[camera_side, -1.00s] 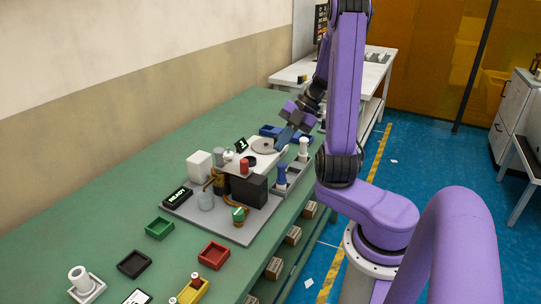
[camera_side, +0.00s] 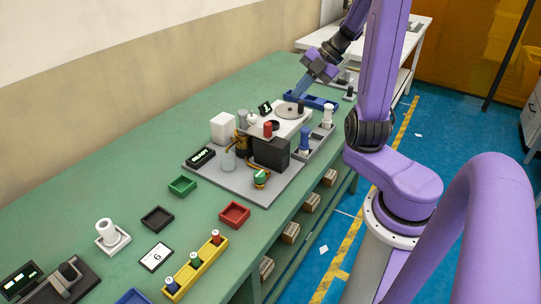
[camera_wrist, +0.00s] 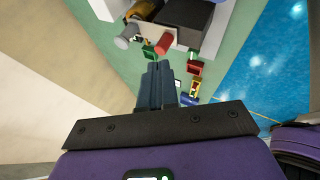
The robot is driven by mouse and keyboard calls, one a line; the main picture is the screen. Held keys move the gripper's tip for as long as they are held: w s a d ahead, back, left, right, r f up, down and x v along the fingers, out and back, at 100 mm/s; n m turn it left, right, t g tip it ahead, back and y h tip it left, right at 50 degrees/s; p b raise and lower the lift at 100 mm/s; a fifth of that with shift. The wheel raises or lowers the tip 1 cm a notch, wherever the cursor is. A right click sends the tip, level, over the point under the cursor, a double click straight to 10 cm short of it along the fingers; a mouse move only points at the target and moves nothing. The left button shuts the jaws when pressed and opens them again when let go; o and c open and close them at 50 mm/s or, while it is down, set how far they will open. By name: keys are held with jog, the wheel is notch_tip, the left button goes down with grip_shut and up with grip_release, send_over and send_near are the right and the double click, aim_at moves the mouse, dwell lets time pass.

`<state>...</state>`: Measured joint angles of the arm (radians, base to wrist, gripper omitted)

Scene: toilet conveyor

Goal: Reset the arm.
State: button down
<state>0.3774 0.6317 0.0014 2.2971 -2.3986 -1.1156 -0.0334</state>
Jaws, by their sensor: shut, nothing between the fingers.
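My gripper (camera_side: 298,94) is above the far end of the grey machine base (camera_side: 262,194) on the green bench. Its blue fingers are together and empty, pointing down. In the wrist view the fingers (camera_wrist: 158,66) also sit side by side with nothing between them. A white plate with a round grey disc (camera_side: 288,110) lies below the gripper in the side view. Open space seems to separate the fingertips from the disc, but the exact gap is hard to judge.
Green (camera_side: 182,186), black (camera_side: 157,219) and red (camera_side: 234,214) trays, a yellow tray (camera_side: 178,288) and a white roll (camera_side: 106,231) stand nearer.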

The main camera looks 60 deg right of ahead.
jog(key=w+a+r+m+t+h, duration=0.1)
jog(key=w+a+r+t, duration=0.15)
jog(key=w, duration=0.35)
jog(key=w+a+r+t+h, duration=0.1)
jog(key=w+a+t, duration=0.15)
jog(key=w, duration=0.35)
jog(key=a+r+m+h, duration=0.15)
jog(key=a+m, duration=0.25)
jog(key=a, duration=0.5)
jog(key=s+a+f+g, duration=0.2)
jog(key=s+a+g, duration=0.1)
jog(key=s, duration=0.7)
jog(key=s+a+f+m+g+h, duration=0.1)
jog(key=s+a+f+g, duration=0.1)
jog(key=s, duration=0.8)
jog(key=s+a+f+m+g, duration=0.1)
jog(key=s+a+f+g, duration=0.2)
jog(key=s, duration=0.7)
jog(key=shift+a+f+g, duration=0.2)
jog(key=shift+a+g, duration=0.15)
jog(key=shift+g, duration=0.85)
